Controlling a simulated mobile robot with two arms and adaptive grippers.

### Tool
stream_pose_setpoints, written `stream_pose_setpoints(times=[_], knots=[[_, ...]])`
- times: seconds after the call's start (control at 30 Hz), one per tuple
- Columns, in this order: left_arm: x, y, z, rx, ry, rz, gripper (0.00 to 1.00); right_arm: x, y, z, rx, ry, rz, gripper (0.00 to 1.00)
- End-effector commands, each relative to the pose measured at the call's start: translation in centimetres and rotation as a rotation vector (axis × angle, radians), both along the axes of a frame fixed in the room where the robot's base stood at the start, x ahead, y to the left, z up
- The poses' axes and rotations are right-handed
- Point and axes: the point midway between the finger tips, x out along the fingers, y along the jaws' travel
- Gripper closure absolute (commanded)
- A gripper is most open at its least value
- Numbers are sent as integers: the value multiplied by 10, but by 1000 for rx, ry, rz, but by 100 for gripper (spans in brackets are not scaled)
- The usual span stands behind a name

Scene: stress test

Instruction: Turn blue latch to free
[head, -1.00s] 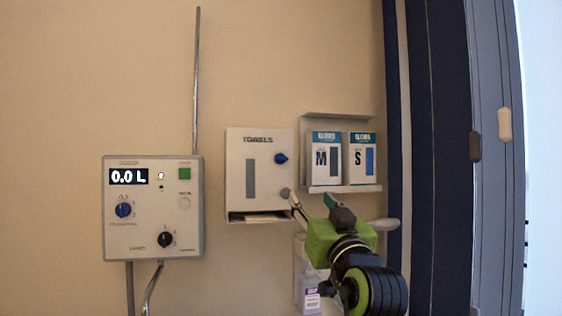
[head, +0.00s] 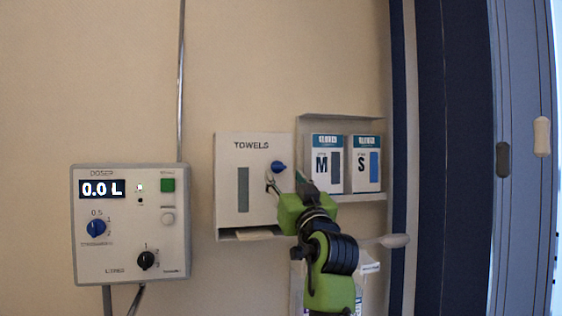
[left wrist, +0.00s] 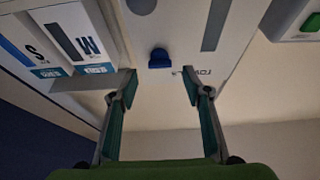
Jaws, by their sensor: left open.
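The blue latch (head: 278,167) is a small knob on the right side of the white towel dispenser (head: 228,165). In the left wrist view, which is upside down, the blue latch (left wrist: 160,58) lies ahead, centred between the fingers. My left gripper (head: 285,182) is open and empty, its fingertips just below the latch in the head view. In the left wrist view my left gripper (left wrist: 159,82) has its fingers either side, with no contact visible. The gripper partly covers the dispenser's lower right. My right gripper is not in view.
The doser box (head: 131,225) hangs on the wall at left, reading 0.0 L. A glove rack (head: 372,197) with M and S boxes (head: 366,163) is close on the gripper's right. Below is a partly hidden white holder (head: 371,264). A blue door stands at far right.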

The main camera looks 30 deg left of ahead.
Motion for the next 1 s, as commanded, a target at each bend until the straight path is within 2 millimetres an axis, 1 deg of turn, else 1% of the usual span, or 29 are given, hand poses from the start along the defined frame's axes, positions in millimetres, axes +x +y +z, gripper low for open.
stream_pose_setpoints(times=[0.03,0.1,0.23,0.4,0.63,0.67,0.7,0.77,0.8,1.0], knots=[[6,7,9,1,1,2,56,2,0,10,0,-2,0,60],[12,16,13,0,1,1,56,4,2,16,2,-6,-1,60],[22,25,17,1,1,0,56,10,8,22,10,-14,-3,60],[27,31,17,0,0,-1,56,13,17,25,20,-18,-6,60],[27,31,17,0,0,-1,56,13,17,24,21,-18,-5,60],[27,31,17,0,0,-1,58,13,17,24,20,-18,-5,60],[27,31,17,0,0,-1,69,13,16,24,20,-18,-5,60],[27,31,17,0,0,-1,84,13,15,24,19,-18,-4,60],[27,31,17,0,0,-1,94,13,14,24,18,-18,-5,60],[27,31,17,-1,-3,-1,94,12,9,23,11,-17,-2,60]])
